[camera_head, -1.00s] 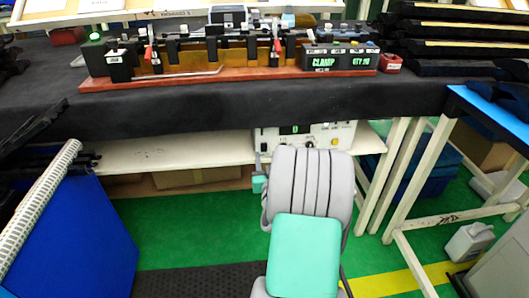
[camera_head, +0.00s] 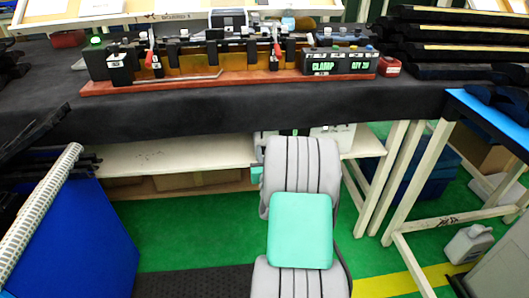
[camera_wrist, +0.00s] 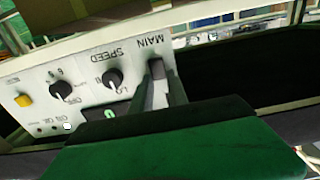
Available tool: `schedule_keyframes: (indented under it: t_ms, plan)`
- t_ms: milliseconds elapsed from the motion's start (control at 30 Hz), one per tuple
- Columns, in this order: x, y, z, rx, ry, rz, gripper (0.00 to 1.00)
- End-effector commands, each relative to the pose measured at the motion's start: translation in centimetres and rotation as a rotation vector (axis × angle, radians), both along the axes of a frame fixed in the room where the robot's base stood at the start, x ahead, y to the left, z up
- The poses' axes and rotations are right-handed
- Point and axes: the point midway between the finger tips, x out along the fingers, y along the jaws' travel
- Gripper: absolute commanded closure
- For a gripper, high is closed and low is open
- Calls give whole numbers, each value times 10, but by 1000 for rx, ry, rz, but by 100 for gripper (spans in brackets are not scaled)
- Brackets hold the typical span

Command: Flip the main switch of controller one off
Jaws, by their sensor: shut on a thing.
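The controller (camera_wrist: 88,82) is a pale box with a panel that appears upside down in the wrist view. Its panel carries "MAIN" and "SPEED" lettering, black knobs, a yellow button and a small green display. In the head view the controller (camera_head: 344,138) sits under the bench, mostly hidden behind my arm. My gripper (camera_wrist: 160,92) is at the panel, just below the "MAIN" lettering in the wrist view. Its dark fingers are shut on the main switch (camera_wrist: 158,72), which is largely hidden between them. I cannot tell the switch's position. My arm hides the fingertips in the head view.
A bench with a dark cover (camera_head: 200,118) lies above the controller, close over my arm. A pale lower shelf (camera_head: 175,153) extends left. A white-legged stand (camera_head: 405,180) is at the right, and a blue panel (camera_head: 75,235) at the left.

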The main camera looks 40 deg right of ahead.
Motion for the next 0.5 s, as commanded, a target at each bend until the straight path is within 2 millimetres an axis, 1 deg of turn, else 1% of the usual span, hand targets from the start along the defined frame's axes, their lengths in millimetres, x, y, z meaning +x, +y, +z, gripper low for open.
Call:
schedule_keyframes:
  t_ms: [33, 100, 400, 500]
  plan:
    - [0, 0, 0, 0, 0, 0, 94]
    - [0, 0, 0, 0, 0, 0, 100]
    - [0, 0, 0, 0, 0, 0, 100]
    - [0, 0, -3, -5, -7, 0, 100]
